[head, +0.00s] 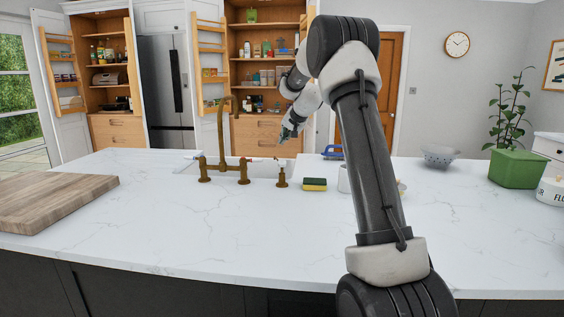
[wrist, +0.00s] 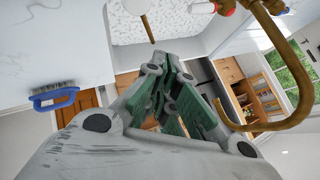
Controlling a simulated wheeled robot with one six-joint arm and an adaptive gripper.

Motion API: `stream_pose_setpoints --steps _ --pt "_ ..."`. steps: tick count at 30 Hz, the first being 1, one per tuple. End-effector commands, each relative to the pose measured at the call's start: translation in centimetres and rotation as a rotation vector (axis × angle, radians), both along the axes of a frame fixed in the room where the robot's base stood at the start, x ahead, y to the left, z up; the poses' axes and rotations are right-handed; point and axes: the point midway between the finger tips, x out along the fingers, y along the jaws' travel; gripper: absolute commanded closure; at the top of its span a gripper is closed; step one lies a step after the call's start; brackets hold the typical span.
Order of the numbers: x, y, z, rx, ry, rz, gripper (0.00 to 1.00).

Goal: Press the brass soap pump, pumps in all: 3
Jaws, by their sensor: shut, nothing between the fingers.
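The brass soap pump (head: 281,178) stands upright on the white counter, right of the brass faucet, in the head view. My gripper (head: 285,136) shows above and apart from the pump in that view, its fingers pointing down and a little left. In the wrist view my gripper (wrist: 172,82) has its green-padded fingers together and empty. A brass stem (wrist: 148,28) with a pale top shows beyond the fingertips there; it looks like the pump, but I cannot be sure. I see no contact between gripper and pump.
The tall brass faucet (head: 222,140) stands left of the pump by the sink, its curved spout (wrist: 298,90) close on the right in the wrist view. A sponge (head: 314,184) and a blue brush (head: 333,151) lie to the right. The front counter is clear beside a wooden board (head: 55,203).

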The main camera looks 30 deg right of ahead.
Motion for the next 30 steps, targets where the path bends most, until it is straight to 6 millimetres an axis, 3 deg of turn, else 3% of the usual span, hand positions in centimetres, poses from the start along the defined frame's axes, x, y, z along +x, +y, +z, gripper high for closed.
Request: stream_pose_setpoints --steps 23,30 --pt "0.0 0.0 0.0 0.0 0.0 0.0 1.0" --pt "0.1 0.0 3.2 -0.001 -0.003 0.001 1.0"
